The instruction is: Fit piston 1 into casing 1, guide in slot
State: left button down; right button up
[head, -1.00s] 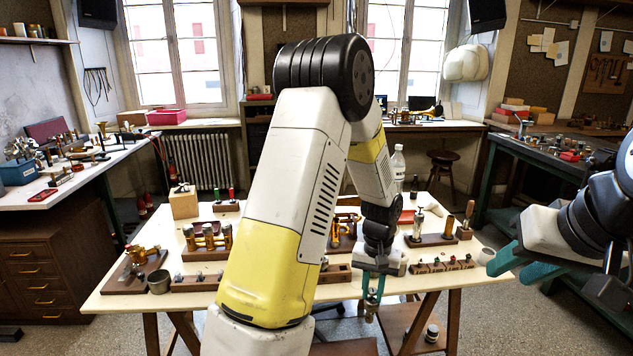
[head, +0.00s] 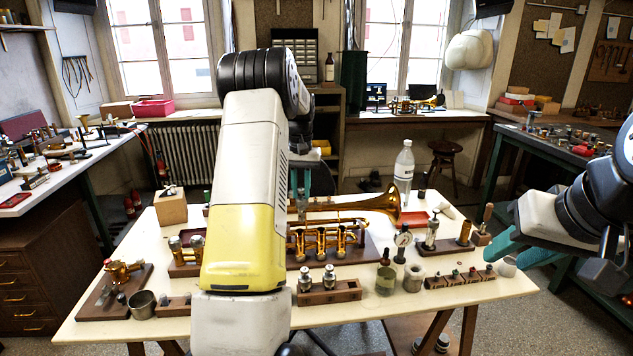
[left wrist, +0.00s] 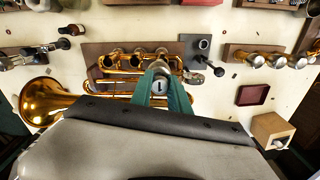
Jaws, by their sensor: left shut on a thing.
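My left gripper (left wrist: 162,97) is shut on piston 1 (left wrist: 160,87), whose round top with the number 1 faces the left wrist camera. The brass trumpet (head: 382,203) lies on a dark wooden board, and its row of valve casings (left wrist: 124,62) shows in the left wrist view. The piston appears over the right end of the casing row; its lower end and guide are hidden, so I cannot tell whether it touches a casing. In the head view my left arm partly covers the gripper (head: 308,181). My right gripper (head: 522,250) is open and empty at the table's right edge.
A block with two pistons (head: 330,291) stands at the table's front. A wooden box (head: 171,207) stands at the back left.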

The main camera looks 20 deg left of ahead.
aim_at(299, 197)
pick_arm(q)
jog(key=shift+w+a+r, duration=0.2)
jog(key=shift+w+a, duration=0.1)
jog(key=shift+a, duration=0.25)
jog(key=shift+f, duration=1.8)
jog(key=shift+f, duration=0.15)
jog(key=shift+s+f, duration=0.1)
jog(key=shift+f, duration=3.15)
jog(key=c, duration=1.2)
grip_release()
jog(key=shift+o, duration=0.2)
jog(key=shift+r, duration=3.95)
